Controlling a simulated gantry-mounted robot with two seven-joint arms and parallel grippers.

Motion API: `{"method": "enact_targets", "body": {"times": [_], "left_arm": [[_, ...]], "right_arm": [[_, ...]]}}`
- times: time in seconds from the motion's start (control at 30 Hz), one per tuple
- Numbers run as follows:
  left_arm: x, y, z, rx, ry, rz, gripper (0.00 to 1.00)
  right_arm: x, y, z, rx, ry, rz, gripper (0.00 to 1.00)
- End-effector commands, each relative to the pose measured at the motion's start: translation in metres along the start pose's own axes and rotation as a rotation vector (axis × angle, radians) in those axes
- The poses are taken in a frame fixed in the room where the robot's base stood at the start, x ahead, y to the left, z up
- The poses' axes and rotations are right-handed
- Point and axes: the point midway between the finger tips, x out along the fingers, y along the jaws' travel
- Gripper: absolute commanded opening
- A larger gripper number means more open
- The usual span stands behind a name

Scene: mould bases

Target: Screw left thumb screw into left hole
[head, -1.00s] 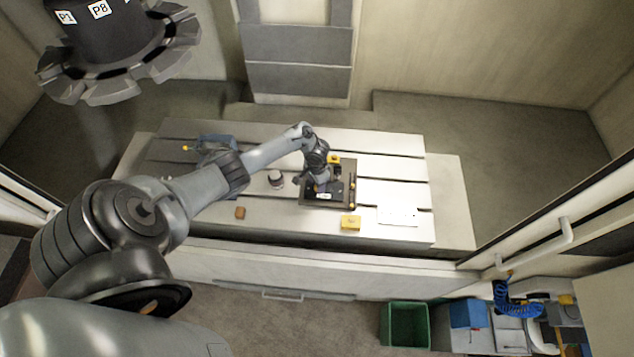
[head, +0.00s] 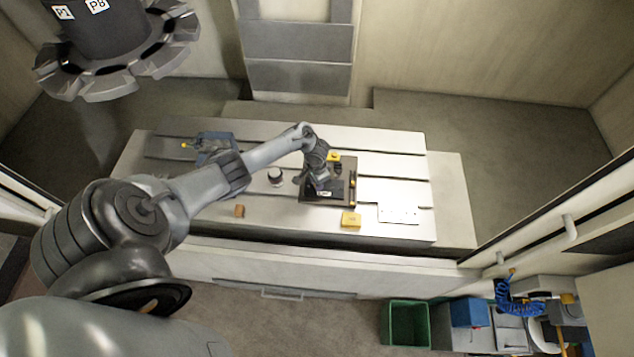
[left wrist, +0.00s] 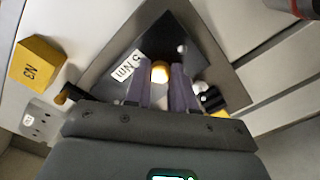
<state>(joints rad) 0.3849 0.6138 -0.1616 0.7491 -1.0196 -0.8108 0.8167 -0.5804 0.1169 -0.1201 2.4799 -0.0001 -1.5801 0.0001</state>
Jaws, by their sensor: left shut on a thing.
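The mould base (head: 322,202) is a dark block on the pale slotted table. In the left wrist view its dark top (left wrist: 180,30) bears a white label (left wrist: 127,66). My left gripper (head: 322,188) is over the base and points down. In the left wrist view its two fingers (left wrist: 160,80) are shut on a small round yellow thumb screw (left wrist: 160,70) with a bright top. The screw's lower end and the hole under it are hidden, so I cannot tell how deep it sits. My right gripper is not in view.
A yellow block (head: 351,220) and a white plate with small holes (head: 398,214) are in front of and right of the base. A round dark-topped part (head: 275,176) and a small orange-brown block (head: 239,211) stand to the left. A blue-grey vise-like device (head: 213,146) is at the back left.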

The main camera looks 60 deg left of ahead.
Motion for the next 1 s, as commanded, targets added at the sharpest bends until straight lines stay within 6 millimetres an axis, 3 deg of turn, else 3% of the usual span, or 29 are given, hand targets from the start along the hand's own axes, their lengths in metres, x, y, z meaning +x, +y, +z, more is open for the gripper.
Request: {"method": "enact_targets", "body": {"times": [0.17,0.5,1.0], "left_arm": [[0.002,-0.002,0.000,0.141,-0.001,-0.003,0.00],[0.003,-0.001,0.000,0.716,-0.001,-0.002,0.00],[0.003,-0.001,0.000,0.839,-0.001,-0.002,0.00]], "right_arm": [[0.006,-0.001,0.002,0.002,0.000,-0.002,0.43],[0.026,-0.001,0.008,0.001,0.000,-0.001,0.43],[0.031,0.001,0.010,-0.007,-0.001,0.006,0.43]]}}
